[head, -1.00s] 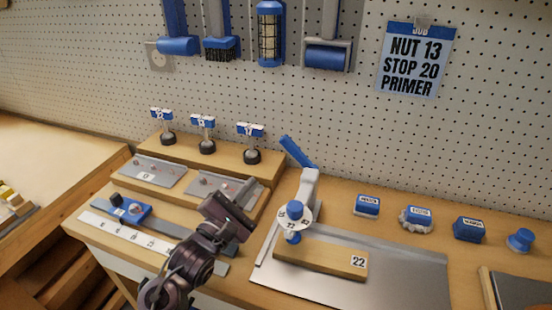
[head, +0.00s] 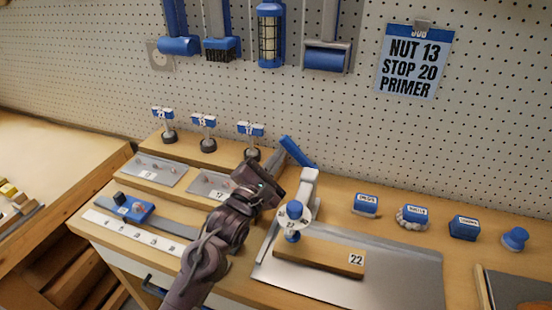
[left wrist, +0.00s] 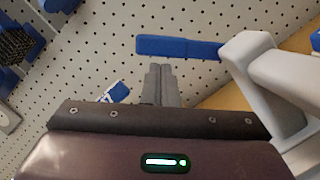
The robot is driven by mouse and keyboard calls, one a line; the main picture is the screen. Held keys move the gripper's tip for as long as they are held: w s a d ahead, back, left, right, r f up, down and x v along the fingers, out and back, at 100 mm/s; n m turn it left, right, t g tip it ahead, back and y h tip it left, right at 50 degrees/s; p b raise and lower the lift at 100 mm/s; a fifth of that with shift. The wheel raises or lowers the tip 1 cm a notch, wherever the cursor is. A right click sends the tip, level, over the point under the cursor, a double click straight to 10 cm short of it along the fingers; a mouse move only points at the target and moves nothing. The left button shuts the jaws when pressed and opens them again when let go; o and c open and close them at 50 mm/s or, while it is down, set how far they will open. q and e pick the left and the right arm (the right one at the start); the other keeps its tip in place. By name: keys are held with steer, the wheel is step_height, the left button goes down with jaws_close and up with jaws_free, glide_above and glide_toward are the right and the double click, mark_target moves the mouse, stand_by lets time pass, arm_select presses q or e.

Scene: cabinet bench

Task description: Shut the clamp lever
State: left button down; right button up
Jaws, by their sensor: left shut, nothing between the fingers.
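The clamp lever (head: 297,151) is a blue handle that slants up and left from the grey clamp (head: 309,186). In the left wrist view the shut fingers (left wrist: 159,84) point up just below the blue lever (left wrist: 178,46), and the grey clamp arm (left wrist: 262,70) is at right. I cannot tell whether fingers and lever touch. My right gripper is out of view.
A metal plate (head: 400,277) lies under the block. Several blue-topped labelled pieces, including a square one (head: 464,229), stand at right. Numbered stands (head: 207,133) are behind my left arm. A blue slider on a ruler (head: 133,210) lies at left.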

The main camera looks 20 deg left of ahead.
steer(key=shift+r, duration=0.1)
arm_select(q)
steer(key=shift+d+r+m+p, duration=0.15)
steer(key=shift+r+m+p, duration=0.2)
steer(key=shift+p, duration=0.35)
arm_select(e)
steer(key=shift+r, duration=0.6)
